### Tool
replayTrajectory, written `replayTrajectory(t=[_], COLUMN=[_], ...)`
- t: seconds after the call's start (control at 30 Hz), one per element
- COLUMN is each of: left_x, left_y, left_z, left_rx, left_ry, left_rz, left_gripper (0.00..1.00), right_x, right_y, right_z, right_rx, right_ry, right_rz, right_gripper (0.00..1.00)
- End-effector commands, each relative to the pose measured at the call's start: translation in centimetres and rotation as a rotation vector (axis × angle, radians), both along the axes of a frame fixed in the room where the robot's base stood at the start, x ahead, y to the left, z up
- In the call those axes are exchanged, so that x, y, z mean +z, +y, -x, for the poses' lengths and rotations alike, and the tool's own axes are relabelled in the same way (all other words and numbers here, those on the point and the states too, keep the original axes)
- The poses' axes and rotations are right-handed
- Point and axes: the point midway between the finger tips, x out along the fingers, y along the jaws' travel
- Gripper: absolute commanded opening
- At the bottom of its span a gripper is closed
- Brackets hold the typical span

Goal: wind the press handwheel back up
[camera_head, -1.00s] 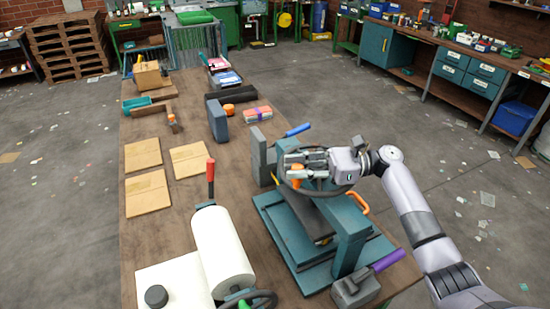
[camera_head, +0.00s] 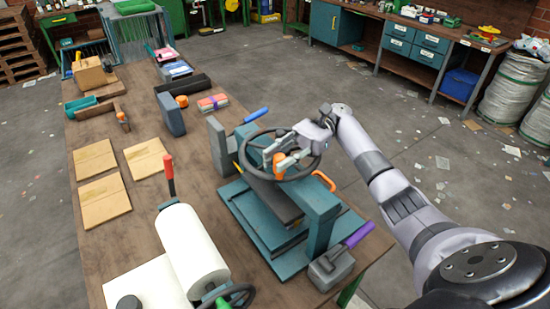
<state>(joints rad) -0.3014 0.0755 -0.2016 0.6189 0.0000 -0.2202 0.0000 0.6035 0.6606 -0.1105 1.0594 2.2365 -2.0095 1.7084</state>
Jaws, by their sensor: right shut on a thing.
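The press (camera_head: 317,215) is a teal frame on a stepped teal base near the table's right edge. Its dark round handwheel (camera_head: 310,172) sits on top, lying nearly flat, with an orange knob (camera_head: 279,164) on it. My right gripper (camera_head: 277,158) reaches in from the right over the wheel and is shut on the orange knob. The fingers partly hide the knob and the wheel's hub. My left gripper is not in view.
A blue-handled lever (camera_head: 257,115) stands behind the press and a purple-handled one (camera_head: 358,235) in front. A white paper roll (camera_head: 190,250) with a red-handled lever (camera_head: 169,175) is at left.

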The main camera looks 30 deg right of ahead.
Motion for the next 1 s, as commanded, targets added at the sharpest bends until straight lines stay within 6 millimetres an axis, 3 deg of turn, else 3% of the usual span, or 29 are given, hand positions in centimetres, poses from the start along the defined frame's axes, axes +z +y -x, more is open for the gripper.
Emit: replayTrajectory(t=[0.3, 0.33, 0.63, 1.0], left_x=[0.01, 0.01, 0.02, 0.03], left_y=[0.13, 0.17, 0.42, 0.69], left_z=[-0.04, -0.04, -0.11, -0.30], left_rx=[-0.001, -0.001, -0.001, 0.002], left_ry=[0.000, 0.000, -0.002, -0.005], left_rz=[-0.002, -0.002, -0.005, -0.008], left_gripper=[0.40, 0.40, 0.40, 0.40], right_x=[-0.07, -0.08, -0.05, 0.45], right_y=[-0.15, -0.15, -0.07, -0.04], right_z=[0.09, 0.09, 0.04, -0.01], right_rx=[0.001, 0.001, 0.000, 0.000], right_ry=[0.004, 0.004, 0.003, -0.001], right_rz=[0.004, 0.004, 0.003, 0.001], right_gripper=[0.00, 0.24, 0.44, 0.44])
